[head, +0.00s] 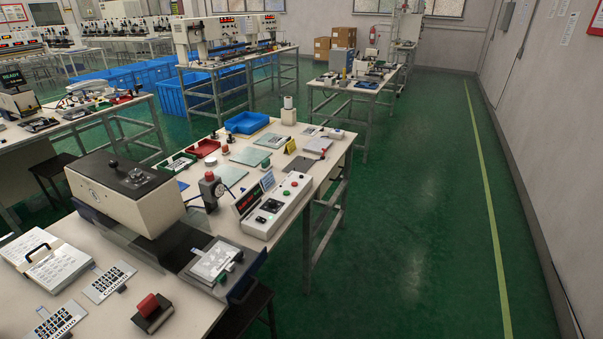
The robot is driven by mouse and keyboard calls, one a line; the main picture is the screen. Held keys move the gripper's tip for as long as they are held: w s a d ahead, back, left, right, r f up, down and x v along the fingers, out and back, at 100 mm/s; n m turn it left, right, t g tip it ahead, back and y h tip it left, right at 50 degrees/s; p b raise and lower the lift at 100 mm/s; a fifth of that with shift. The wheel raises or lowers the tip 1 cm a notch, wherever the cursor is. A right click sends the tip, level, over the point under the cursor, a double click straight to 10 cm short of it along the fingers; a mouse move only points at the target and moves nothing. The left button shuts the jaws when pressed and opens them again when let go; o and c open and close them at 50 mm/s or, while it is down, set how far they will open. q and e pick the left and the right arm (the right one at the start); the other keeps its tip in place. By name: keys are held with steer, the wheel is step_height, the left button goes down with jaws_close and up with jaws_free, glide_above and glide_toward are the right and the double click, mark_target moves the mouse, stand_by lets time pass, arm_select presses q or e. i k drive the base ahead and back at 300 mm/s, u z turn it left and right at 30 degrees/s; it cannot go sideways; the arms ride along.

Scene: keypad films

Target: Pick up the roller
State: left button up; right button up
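A red cylinder on a dark block, which looks like the roller (150,306), stands at the front edge of the near table (95,238). It is to the right of the printed keypad films (108,283). Its underside is hidden, and I cannot tell whether the red part is separate from the dark block. Neither of my grippers is in the head view.
A large beige press machine (125,195) stands on the near table behind the roller. A dark fixture holding a keypad plate (215,262) is to its right. A white control box (277,207) sits farther back. Green floor (420,220) on the right is clear.

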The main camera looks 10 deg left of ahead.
mark_target(152, 307)
steer(key=u, duration=0.8)
steer(key=k, duration=0.45)
steer(key=u, duration=0.65)
steer(key=i, duration=0.5)
